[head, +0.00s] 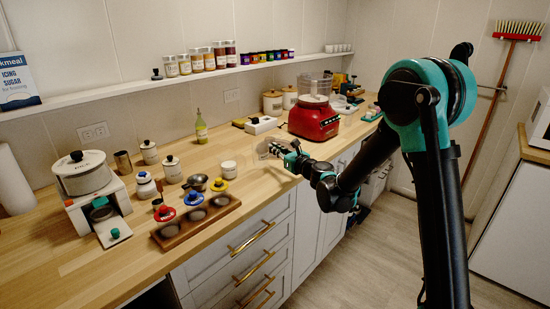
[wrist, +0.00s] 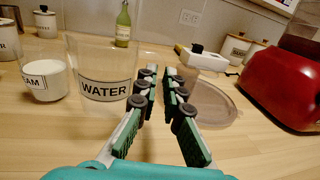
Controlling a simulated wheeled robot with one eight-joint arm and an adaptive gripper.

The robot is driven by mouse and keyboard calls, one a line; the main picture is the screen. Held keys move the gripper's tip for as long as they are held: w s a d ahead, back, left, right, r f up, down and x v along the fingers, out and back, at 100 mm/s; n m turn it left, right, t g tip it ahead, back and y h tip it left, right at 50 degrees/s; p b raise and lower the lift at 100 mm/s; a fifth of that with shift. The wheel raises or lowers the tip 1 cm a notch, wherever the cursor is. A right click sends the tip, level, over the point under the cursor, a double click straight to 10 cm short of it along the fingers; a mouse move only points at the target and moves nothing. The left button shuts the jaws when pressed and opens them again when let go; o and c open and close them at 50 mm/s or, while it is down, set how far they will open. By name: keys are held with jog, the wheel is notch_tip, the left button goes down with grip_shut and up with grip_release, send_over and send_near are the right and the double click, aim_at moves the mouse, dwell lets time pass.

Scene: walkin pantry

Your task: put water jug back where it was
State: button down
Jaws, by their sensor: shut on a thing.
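The water jug (wrist: 104,70) is a clear, see-through vessel with a "WATER" label, upright just left of my fingers in the wrist view. In the head view it is a faint clear shape (head: 263,149) at the counter's front, left of the red appliance. My gripper (wrist: 164,82) is shut on the jug at its right side, with a narrow gap between the fingers; the clear part between them is hard to make out. My gripper also shows in the head view (head: 286,151). Whether the jug's base touches the counter is unclear.
A red food processor (head: 314,119) stands right of the jug. A white jar (wrist: 44,80) stands close left, and a green bottle (wrist: 123,26) behind. A clear round flat thing (wrist: 215,104) lies right of my fingers. The wooden counter (head: 85,262) is bare at front left.

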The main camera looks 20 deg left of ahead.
jog(key=shift+f, duration=1.8)
jog(key=shift+f, duration=0.1)
jog(key=c, duration=1.6)
grip_release()
jog(key=shift+c, duration=0.2)
jog(key=shift+s+d, duration=0.1)
jog(key=shift+d, duration=0.1)
jog(key=v, duration=1.1)
jog(key=shift+s+d, duration=0.2)
